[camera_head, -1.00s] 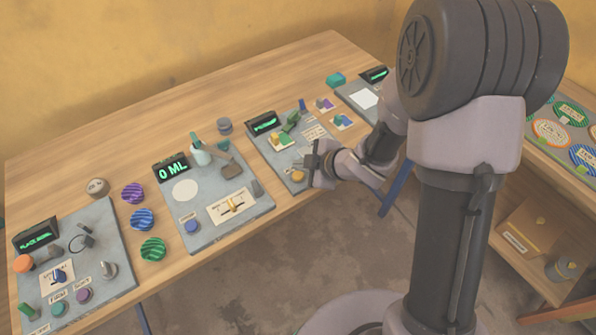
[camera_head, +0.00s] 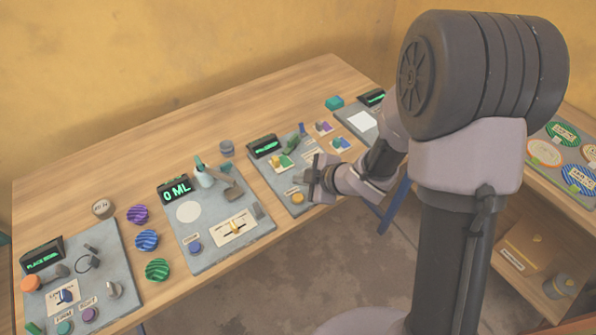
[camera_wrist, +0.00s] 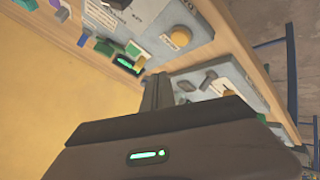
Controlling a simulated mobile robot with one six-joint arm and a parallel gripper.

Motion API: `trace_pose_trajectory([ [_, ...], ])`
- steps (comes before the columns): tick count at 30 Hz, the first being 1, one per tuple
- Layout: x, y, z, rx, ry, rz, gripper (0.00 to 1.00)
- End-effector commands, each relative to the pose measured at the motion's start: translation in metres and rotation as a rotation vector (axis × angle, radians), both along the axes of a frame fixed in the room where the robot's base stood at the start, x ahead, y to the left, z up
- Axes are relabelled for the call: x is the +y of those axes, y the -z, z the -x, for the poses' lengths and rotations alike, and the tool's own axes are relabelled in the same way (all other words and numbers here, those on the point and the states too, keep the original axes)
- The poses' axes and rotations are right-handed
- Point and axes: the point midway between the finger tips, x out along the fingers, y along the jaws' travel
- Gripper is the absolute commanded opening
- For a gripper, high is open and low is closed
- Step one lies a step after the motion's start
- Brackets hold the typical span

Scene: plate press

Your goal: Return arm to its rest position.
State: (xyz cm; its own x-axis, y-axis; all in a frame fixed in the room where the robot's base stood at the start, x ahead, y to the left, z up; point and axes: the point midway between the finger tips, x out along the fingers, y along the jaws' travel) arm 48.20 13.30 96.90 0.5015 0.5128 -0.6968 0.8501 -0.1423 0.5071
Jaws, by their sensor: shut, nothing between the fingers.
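My gripper (camera_head: 312,176) is shut and empty. In the head view it is above the front part of the third grey panel (camera_head: 276,178), close to the panel's orange button (camera_head: 297,198). I cannot tell whether it touches anything there. My arm reaches in from the right, folded over the front edge of the table. In the wrist view the shut fingers (camera_wrist: 156,92) point up toward the panels, and the picture is tilted, with the yellow wall on the left.
A long wooden table (camera_head: 120,160) carries several grey panels with screens and knobs. The "0 ML" panel (camera_head: 205,245) is left of my gripper. Three striped discs (camera_head: 146,240) lie between panels. A shelf with round plates (camera_head: 562,133) stands at right. The floor in front is clear.

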Motion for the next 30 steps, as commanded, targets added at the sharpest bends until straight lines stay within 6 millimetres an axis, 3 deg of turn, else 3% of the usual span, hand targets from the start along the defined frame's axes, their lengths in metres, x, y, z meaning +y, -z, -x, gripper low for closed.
trace_pose_trajectory([
  [5, -0.011, -0.011, -0.007, -0.004, 0.067, 0.014, 0.0],
  [8, -0.055, -0.055, -0.019, 0.002, 0.34, 0.033, 0.0],
  [9, -0.08, -0.08, -0.016, 0.016, 0.504, 0.021, 0.0],
  [11, -0.115, -0.115, 0.004, 0.059, 0.769, -0.036, 0.0],
  [12, -0.133, -0.135, 0.026, 0.104, 0.938, -0.098, 0.0],
  [14, -0.147, -0.156, 0.069, 0.193, 1.163, -0.219, 0.0],
  [15, -0.148, -0.164, 0.099, 0.266, 1.287, -0.309, 0.0],
  [18, -0.13, -0.175, 0.164, 0.462, 1.489, -0.522, 0.0],
  [21, -0.107, -0.179, 0.206, 0.621, 1.572, -0.66, 0.0],
  [24, -0.095, -0.181, 0.224, 0.699, 1.599, -0.714, 0.0],
  [30, -0.093, -0.182, 0.226, 0.712, 1.603, -0.72, 0.0],
])
